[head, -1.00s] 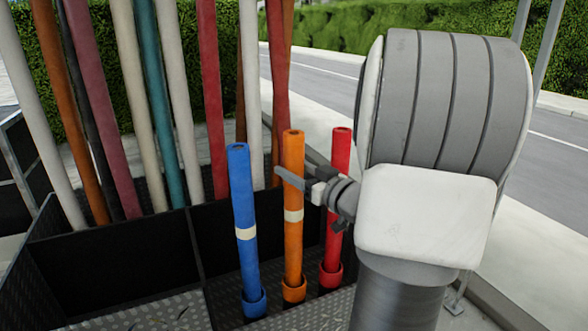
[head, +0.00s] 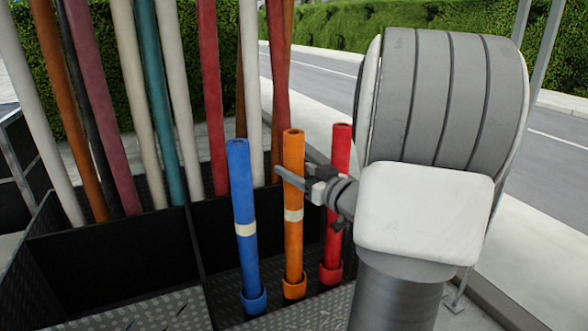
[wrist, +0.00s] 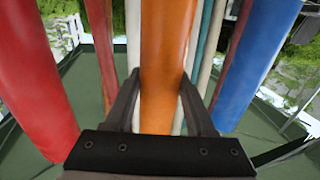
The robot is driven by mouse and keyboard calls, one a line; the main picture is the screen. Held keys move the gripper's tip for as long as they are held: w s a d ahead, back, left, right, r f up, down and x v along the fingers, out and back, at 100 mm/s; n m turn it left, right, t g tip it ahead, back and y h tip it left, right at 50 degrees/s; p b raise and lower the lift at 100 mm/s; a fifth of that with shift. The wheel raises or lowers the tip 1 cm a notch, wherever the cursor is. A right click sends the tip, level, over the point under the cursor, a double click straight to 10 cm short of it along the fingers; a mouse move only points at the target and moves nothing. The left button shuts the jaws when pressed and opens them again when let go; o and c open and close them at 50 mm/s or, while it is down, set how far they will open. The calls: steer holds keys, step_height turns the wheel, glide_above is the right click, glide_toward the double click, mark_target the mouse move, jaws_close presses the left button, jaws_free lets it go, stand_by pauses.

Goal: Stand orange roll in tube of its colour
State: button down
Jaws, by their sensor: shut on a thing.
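The orange roll (head: 293,175) stands upright with its lower end in the short orange tube (head: 294,288) in the head view. A pale band wraps its middle. My gripper (head: 287,175) is shut on the orange roll's upper part, above the band. In the wrist view the orange roll (wrist: 165,70) passes between my two fingers (wrist: 158,95). How deep the roll sits inside the tube is hidden by the tube wall.
A blue roll (head: 244,210) stands in a blue tube to the left, and a red roll (head: 337,190) in a red tube to the right, both close by. Several long coloured rolls (head: 160,100) lean behind a black divider (head: 110,255).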

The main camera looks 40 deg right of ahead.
steer(key=shift+c, duration=0.8)
jaws_free()
steer(key=s+b, duration=0.1)
steer(key=s, duration=1.6)
steer(key=shift+s+d, duration=0.2)
